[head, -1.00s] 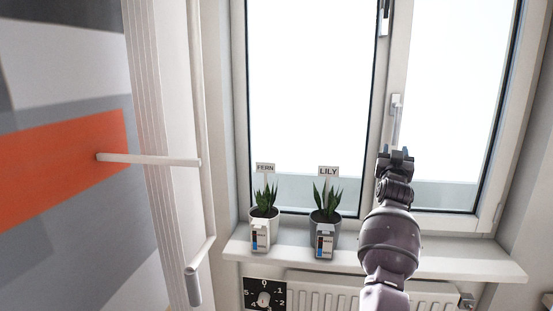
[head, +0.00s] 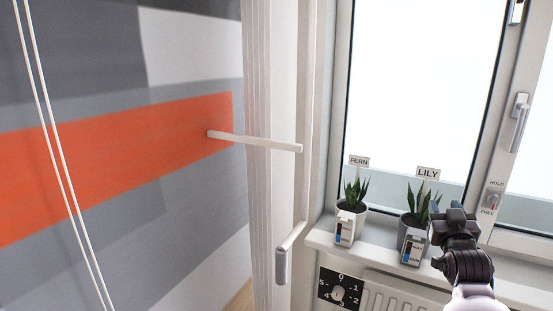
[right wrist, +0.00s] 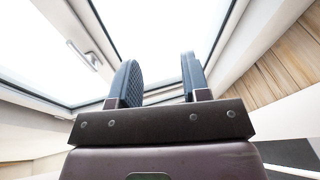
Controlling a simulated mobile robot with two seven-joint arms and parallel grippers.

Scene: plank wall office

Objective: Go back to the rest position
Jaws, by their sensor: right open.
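My right gripper (head: 453,212) is in the lower right of the head view, in front of the sill and overlapping the right side of the lily pot. In the right wrist view its two dark ridged fingers (right wrist: 160,82) stand apart with nothing between them. They point up toward the bright window. My left gripper is not in view.
A fern pot (head: 351,222) and a lily pot (head: 407,218) with name signs stand on the window sill (head: 322,238). A radiator dial (head: 340,290) is below. A white wall bar (head: 255,142) sticks out at the centre. The window handle (head: 519,122) is at the right.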

